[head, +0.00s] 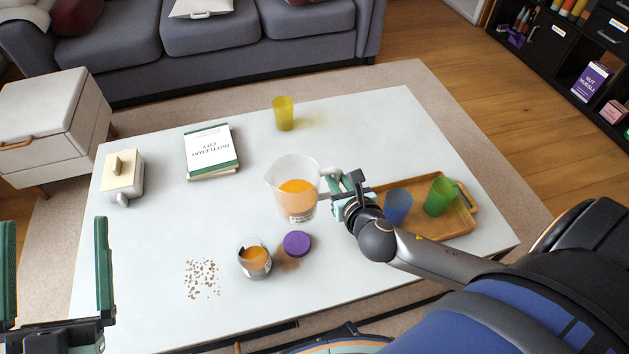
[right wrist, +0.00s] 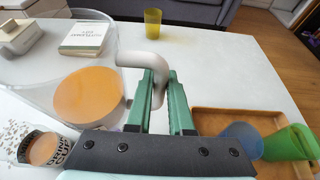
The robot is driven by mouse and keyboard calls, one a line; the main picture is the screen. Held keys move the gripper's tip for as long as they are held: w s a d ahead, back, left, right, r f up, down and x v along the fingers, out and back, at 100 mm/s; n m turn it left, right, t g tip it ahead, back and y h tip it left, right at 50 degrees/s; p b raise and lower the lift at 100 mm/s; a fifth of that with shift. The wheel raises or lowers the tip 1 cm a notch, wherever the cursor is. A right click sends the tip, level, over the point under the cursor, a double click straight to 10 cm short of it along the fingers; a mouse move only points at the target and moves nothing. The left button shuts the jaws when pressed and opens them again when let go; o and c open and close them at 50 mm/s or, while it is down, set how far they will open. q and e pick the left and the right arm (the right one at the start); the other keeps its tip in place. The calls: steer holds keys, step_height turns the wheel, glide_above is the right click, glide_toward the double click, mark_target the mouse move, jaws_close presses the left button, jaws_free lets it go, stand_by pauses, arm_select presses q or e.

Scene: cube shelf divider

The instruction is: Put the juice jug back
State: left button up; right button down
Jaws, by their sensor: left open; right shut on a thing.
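The clear juice jug (head: 297,190) holds orange juice and stands near the middle of the white table (head: 150,235); it also shows at left in the right wrist view (right wrist: 88,92). My right gripper (head: 338,184) is shut on the jug's pale handle (right wrist: 153,62), at the jug's right side. The jug looks upright; I cannot tell whether its base touches the table. My left gripper (head: 55,225) is open and empty at the lower left of the head view.
A glass with orange drink (head: 255,260) and a purple lid (head: 297,243) are in front of the jug. A wooden tray (head: 450,228) with blue cup (head: 397,206) and green cup (head: 440,196) is right.

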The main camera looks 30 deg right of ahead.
arm_select(q)
steer(key=s+r+m+h+b, duration=0.2)
steer(key=s+r+m+h, duration=0.2)
steer(key=r+h, duration=0.1)
arm_select(e)
steer(key=w+d+f+b, duration=0.2)
steer(key=w+f, duration=0.1)
steer(key=f, duration=0.1)
steer(key=w+d+f+b, duration=0.3)
steer(key=w+f, duration=0.1)
steer(key=w+d+f+b, duration=0.2)
steer(key=w+f+b, duration=0.1)
steer(key=w+f, duration=0.1)
steer(key=shift+w+d+f, duration=0.2)
steer(key=shift+f, duration=0.2)
arm_select(q)
step_height(320, 180, down, 9)
steer(key=d, duration=0.1)
steer(key=shift+s+d+r+h, duration=0.15)
steer(key=shift+d+r+h, duration=0.05)
steer(key=shift+d+h, duration=0.1)
arm_select(e)
steer(key=shift+r, duration=0.15)
steer(key=c, duration=0.8)
jaws_free()
steer(key=shift+f, duration=0.25)
arm_select(q)
steer(key=shift+n, duration=0.3)
